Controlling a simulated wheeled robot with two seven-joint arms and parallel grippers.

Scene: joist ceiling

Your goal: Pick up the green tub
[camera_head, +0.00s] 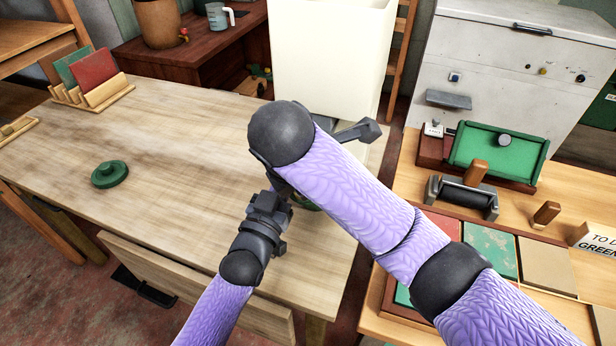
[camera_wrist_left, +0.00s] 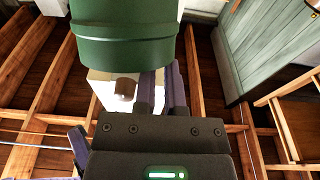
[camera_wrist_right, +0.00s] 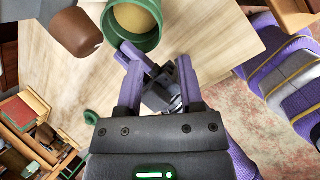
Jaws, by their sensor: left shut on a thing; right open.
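The green tub (camera_wrist_left: 125,45) fills the top of the left wrist view, right by my left fingertips (camera_wrist_left: 160,88). The right wrist view looks into its open top, showing its green rim (camera_wrist_right: 149,42) and a tan inside. In the head view only a sliver of the tub (camera_head: 304,204) shows beneath my right arm. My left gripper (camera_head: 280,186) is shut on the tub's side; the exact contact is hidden. My right gripper (camera_wrist_right: 158,85) is open, with my left gripper showing beyond its fingers. The right gripper is hidden behind its arm in the head view.
A green lid (camera_head: 110,174) lies on the wooden table (camera_head: 180,135), with clear tabletop around it. A rack of coloured panels (camera_head: 92,82) is at the back left. A tall cream box (camera_head: 335,55) stands behind the tub. A bench with a green tray (camera_head: 497,152) is at the right.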

